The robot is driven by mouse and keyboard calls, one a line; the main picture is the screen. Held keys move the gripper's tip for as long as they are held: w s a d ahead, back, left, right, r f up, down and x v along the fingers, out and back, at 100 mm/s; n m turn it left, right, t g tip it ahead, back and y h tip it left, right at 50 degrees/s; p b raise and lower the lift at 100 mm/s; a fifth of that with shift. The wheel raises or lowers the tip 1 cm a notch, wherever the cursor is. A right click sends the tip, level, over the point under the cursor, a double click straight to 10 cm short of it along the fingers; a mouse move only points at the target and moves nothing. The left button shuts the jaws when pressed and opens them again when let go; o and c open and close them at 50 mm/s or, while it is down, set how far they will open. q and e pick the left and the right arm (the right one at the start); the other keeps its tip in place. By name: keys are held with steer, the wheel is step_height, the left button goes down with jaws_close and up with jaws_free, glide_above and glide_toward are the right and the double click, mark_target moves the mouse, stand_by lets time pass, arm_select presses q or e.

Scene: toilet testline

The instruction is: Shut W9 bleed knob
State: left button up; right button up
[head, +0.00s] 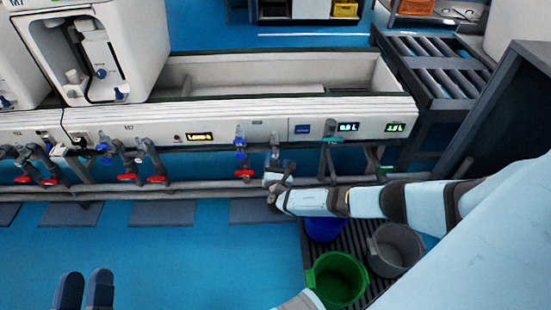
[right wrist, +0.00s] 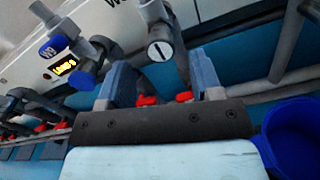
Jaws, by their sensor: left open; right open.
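In the right wrist view a grey round knob (right wrist: 160,51) has a pale face with a dark, nearly upright bar. It sits just beyond and between the fingertips of my right gripper (right wrist: 162,70), which is open; I cannot tell whether they touch it. A blue cap marked W9 (right wrist: 54,46) is left of it, with another blue knob (right wrist: 82,79) below. In the head view my right gripper (head: 273,182) is at the pipes below the bench front and hides much of this knob. My left gripper (head: 87,276) is open and empty over the floor at bottom left.
Red handles (head: 244,173) line the lower pipe (head: 210,190). A yellow display (head: 200,136) is on the bench front. A blue bucket (head: 323,228), a green bucket (head: 338,280) and a grey bucket (head: 396,250) stand below my right arm.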

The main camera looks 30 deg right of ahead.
mark_target(276, 156)
steer(key=shift+b+x, duration=0.65)
steer(key=shift+x, duration=1.75)
arm_select(q)
steer(key=shift+w+d+f+g, duration=0.15)
steer(key=shift+f+g, duration=0.25)
steer(key=shift+f, duration=0.6)
steer(key=shift+f, duration=0.1)
arm_select(e)
steer(key=c, duration=0.9)
